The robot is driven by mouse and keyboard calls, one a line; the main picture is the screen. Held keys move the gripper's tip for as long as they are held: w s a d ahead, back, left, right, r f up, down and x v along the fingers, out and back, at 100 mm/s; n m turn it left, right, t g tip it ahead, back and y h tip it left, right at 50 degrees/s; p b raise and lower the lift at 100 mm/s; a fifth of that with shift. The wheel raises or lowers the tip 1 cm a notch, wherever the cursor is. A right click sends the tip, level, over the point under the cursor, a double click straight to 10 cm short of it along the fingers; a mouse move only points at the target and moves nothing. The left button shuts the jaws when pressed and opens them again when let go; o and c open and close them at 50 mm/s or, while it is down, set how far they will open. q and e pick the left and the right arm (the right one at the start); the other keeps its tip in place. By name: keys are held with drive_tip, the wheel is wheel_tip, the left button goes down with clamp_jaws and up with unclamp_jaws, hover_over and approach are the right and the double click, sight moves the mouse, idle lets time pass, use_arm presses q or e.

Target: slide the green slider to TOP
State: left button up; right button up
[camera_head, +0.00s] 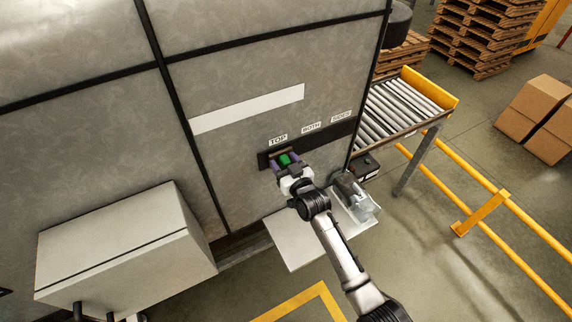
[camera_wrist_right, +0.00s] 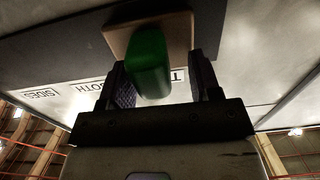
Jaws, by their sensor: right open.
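The green slider (camera_head: 285,159) sits at the left end of a dark slot strip (camera_head: 325,138) on the grey machine wall, just below the TOP label (camera_head: 278,140). My right gripper (camera_head: 286,162) is at the slider. In the right wrist view the green slider (camera_wrist_right: 150,62) stands out from a tan plate (camera_wrist_right: 118,38), between the two fingers of my right gripper (camera_wrist_right: 162,82). The fingers are open, with a visible gap on the right side; contact on the left is unclear. The BOTH (camera_head: 311,127) and SIDES (camera_head: 341,116) labels are farther right. My left gripper is not in view.
A white shelf (camera_head: 290,245) with a grey device (camera_head: 352,192) lies below the slot. A roller conveyor (camera_head: 395,108) and yellow rails (camera_head: 480,205) are at the right. A pale cabinet (camera_head: 125,245) stands at the lower left.

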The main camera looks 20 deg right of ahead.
drive_tip(key=b+v, duration=0.2)
drive_tip(key=v, duration=1.1)
drive_tip(key=shift+s, duration=0.4)
drive_tip(key=shift+f, duration=0.1)
